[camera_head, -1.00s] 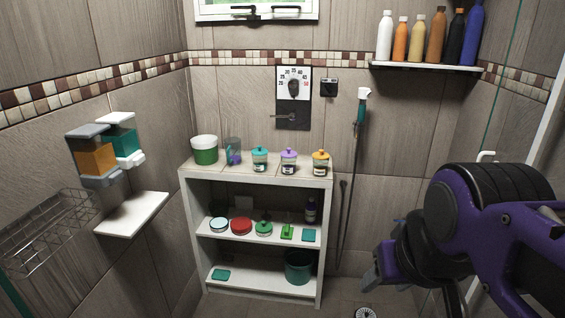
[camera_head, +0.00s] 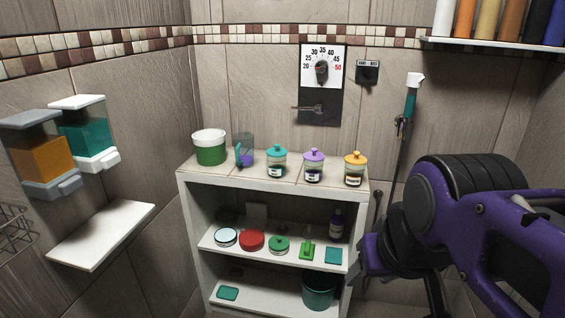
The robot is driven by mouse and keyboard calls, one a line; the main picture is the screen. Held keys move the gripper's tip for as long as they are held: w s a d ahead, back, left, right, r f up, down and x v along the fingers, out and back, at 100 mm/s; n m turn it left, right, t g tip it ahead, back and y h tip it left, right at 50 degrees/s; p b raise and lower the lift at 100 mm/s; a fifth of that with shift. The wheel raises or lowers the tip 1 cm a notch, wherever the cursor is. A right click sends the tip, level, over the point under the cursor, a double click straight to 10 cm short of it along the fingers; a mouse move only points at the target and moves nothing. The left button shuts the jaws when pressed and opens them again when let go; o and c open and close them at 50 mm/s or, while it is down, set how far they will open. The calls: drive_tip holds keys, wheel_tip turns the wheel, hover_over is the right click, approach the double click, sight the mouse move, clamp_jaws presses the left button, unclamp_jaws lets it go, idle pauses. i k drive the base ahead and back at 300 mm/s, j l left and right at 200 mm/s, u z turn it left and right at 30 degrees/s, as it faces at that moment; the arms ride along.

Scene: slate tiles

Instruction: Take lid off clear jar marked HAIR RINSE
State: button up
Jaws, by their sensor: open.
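Three small clear jars with labels stand in a row on top of the white shelf unit (camera_head: 187,182). One has a teal lid (camera_head: 277,149), one a purple lid (camera_head: 314,155) and one an orange lid (camera_head: 355,157). All three lids are on. The label print is too small to read, so I cannot tell which jar is marked HAIR RINSE. My gripper (camera_head: 368,262) is at the lower right, open and apart from the jars, lower in the picture than they are. My purple and black arm partly hides it.
A green and white tub (camera_head: 210,147) and a clear cup (camera_head: 244,150) stand left of the jars. Round tins and small items fill the middle shelf. Two wall dispensers (camera_head: 85,133) hang at left above a white ledge (camera_head: 102,236). A hand shower (camera_head: 411,105) hangs right of the unit.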

sight(313, 155)
drive_tip(key=i+l+u, duration=0.25)
drive_tip(key=i, duration=0.15)
drive_tip(key=i+l+u, duration=0.1)
drive_tip(key=i+u, duration=0.15)
drive_tip(key=i+z, duration=0.15)
drive_tip(key=z, duration=0.25)
drive_tip(key=i+j+u, duration=0.1)
drive_tip(key=u, duration=0.2)
drive_tip(key=i+l+z, duration=0.15)
drive_tip(key=l, duration=0.2)
